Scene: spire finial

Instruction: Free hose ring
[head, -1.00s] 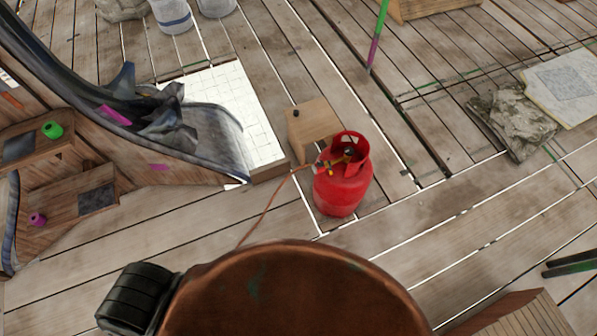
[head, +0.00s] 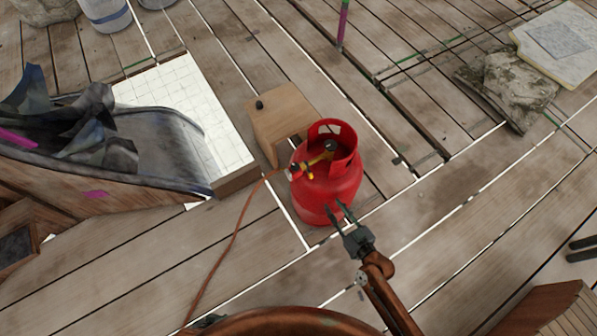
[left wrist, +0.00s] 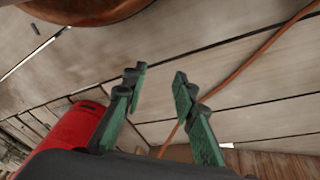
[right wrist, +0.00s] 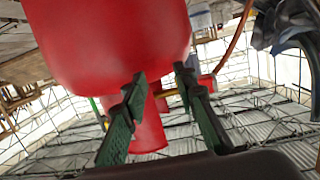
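A red gas cylinder (head: 325,190) stands upright on the deck, with a collar around its yellow valve (head: 318,160). An orange-brown hose (head: 235,235) runs from a small red-and-yellow fitting (head: 297,171) at the valve down to the lower left. A separate ring on the hose is too small to make out. My right gripper (head: 334,206) is open and empty in front of the cylinder's lower side. In the right wrist view the cylinder (right wrist: 105,40) fills the space beyond the open fingers (right wrist: 160,78). My left gripper (left wrist: 160,75) is open and empty, with the hose (left wrist: 235,78) beyond it.
A small wooden stool (head: 280,118) stands just behind the cylinder. A white tiled patch (head: 205,105) and a curved dark-lined wooden structure (head: 150,160) lie left. A rock (head: 507,88) lies at the upper right. The planks right of the cylinder are clear.

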